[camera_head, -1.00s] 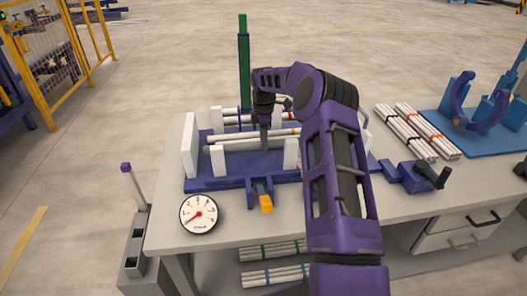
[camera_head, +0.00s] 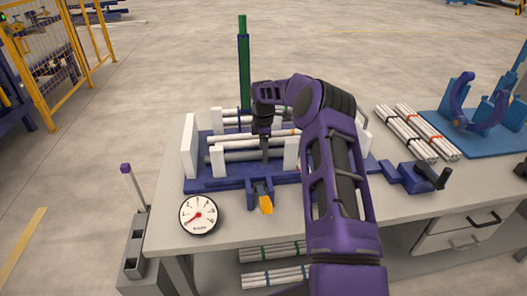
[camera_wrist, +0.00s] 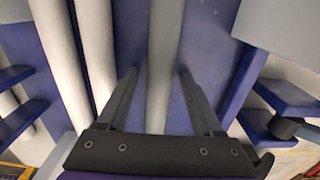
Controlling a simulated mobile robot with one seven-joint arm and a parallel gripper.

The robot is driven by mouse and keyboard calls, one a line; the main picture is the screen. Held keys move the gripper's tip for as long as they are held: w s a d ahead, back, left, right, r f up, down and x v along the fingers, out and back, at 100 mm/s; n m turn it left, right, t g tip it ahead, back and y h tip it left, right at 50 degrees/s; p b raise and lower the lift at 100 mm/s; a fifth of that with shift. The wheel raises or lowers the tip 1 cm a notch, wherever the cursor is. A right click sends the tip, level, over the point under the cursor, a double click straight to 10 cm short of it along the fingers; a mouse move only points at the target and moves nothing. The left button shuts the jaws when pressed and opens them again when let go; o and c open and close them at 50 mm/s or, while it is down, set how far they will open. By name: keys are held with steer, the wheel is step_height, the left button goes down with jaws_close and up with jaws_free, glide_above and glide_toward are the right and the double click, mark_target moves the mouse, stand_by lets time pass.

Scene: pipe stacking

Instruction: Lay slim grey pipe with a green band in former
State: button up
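The former is a blue frame (camera_head: 215,184) with white uprights on the table. A slim grey pipe (camera_head: 235,156) lies low and level along its front, behind the near white uprights. My gripper (camera_head: 264,157) points straight down over this pipe. In the wrist view, my gripper (camera_wrist: 160,82) has its two dark fingers apart, one on each side of the grey pipe (camera_wrist: 164,50).
Whiter pipes (camera_head: 225,139) lie behind it in the former, one with an orange-yellow band. A tall green post (camera_head: 244,65) stands at the back. A dial gauge (camera_head: 200,215) and an orange-tipped clamp (camera_head: 265,204) are in front. Banded pipe bundles (camera_head: 425,130) lie to the right.

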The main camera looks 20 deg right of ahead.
step_height(320, 180, up, 12)
steer(key=shift+r+p, duration=0.15)
steer(key=shift+p, duration=0.3)
stand_by(0.4)
